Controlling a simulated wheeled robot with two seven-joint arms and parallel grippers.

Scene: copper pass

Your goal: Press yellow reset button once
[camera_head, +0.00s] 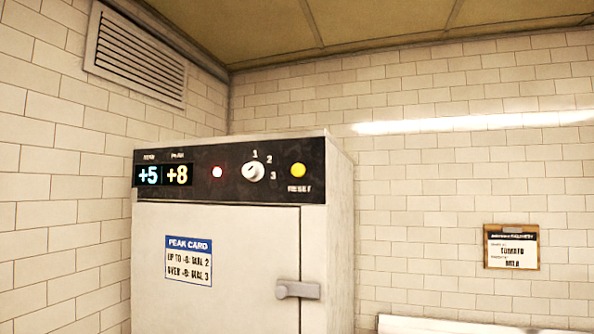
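The yellow reset button (298,170) is a small round button at the right end of a black control panel (229,187), above the word RESET. The panel runs along the top front of a tall white cabinet (245,260). Left of the button is a white dial (253,172) marked 1, 2 and 3. Neither of my grippers shows in the head view.
The cabinet door has a handle (297,290) at its right and a blue and white peak card (188,261) at its left. A framed notice (511,247) hangs on the tiled wall at right. A vent (139,56) is at upper left. Nothing stands before the panel.

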